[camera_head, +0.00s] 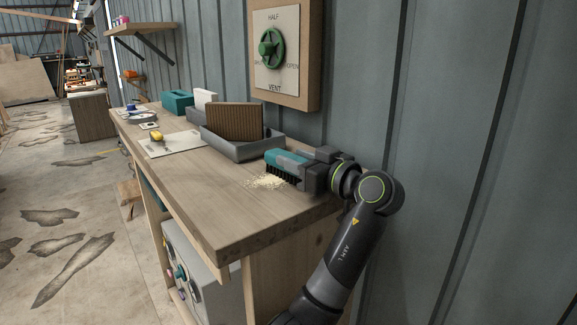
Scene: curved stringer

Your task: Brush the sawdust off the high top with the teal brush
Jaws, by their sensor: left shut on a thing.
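The teal brush (282,156) is held over the right part of the high wooden top (205,200), with its dark bristles facing down. My left gripper (305,166) is shut on the brush. Its arm comes up past the right front of the bench. A pale patch of sawdust (264,182) lies on the top just left of and under the bristles. The bristles look at or very near the sawdust; I cannot tell whether they touch the wood. My right gripper is not in view.
A grey tray (252,150) with a brown ribbed block (234,121) stands behind the sawdust. A white sheet with a yellow item (156,137) and a teal box (177,103) are farther left. The wall carries a green vent valve (271,48). The top's near edge is clear.

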